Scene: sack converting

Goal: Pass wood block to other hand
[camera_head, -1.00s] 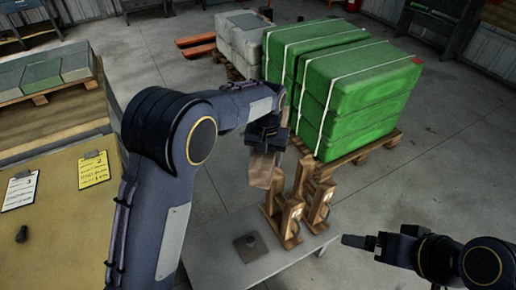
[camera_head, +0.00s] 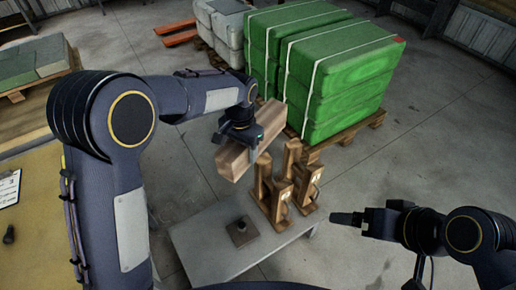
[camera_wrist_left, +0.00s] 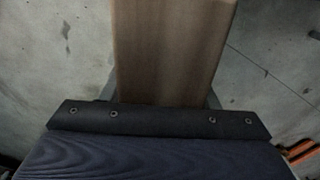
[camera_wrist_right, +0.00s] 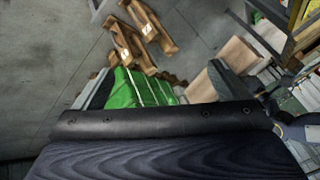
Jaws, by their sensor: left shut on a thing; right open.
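The wood block (camera_head: 234,158) is a long brown bar held in the air above the small grey table. My left gripper (camera_head: 240,135) is shut on its middle, and both ends stick out. The block also fills the upper middle of the left wrist view (camera_wrist_left: 172,45), running away from the gripper. The block shows again at the right of the right wrist view (camera_wrist_right: 238,54). My right gripper (camera_head: 345,218) is open and empty, to the right of the table and well apart from the block.
Wooden stands (camera_head: 280,195) and a dark square piece with a peg (camera_head: 241,231) stand on the grey table (camera_head: 200,252). Green strapped bales (camera_head: 340,75) on a pallet are behind. A bench with a clipboard (camera_head: 9,188) is at left. Floor at right is clear.

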